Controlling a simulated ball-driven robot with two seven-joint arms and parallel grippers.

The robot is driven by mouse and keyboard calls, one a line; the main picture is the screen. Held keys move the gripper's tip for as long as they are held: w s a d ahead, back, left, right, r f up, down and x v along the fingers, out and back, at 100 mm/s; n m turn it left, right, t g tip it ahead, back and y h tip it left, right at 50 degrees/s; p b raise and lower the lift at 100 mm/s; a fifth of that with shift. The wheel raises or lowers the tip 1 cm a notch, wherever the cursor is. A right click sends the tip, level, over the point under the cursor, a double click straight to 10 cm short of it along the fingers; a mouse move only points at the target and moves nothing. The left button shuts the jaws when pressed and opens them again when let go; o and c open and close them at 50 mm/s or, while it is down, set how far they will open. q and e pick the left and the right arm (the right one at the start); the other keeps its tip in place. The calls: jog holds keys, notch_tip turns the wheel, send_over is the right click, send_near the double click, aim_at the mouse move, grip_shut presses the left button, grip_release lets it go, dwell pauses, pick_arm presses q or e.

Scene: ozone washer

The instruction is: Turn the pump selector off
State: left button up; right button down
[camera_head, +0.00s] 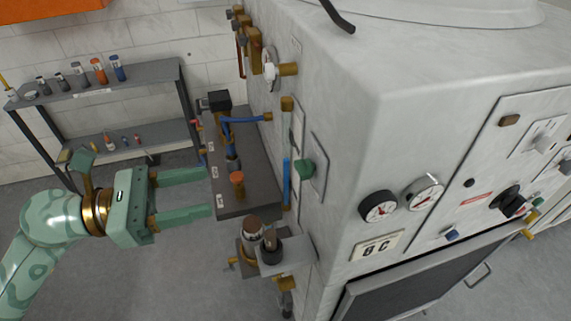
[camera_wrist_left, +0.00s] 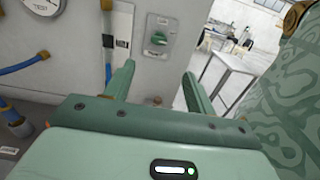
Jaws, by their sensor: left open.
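A black rotary switch (camera_head: 508,200) is on the front panel. My right gripper is out of view.
A dark pump shelf (camera_head: 262,200) with blue hoses stands between my left gripper and the machine wall. A brown-capped fitting (camera_head: 252,228) is below. A rack with bottles (camera_head: 110,85) stands at the back left.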

aim_at(297, 169)
pick_arm(q)
jog(key=p+x, duration=0.2)
jog(key=x, duration=1.3)
jog(key=shift+w+a, duration=0.1)
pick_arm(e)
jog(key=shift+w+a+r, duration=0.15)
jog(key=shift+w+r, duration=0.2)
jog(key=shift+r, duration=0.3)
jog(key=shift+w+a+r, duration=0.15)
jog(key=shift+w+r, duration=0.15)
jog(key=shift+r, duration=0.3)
pick_arm(q)
jog(key=c, duration=1)
jog(key=shift+o, duration=0.2)
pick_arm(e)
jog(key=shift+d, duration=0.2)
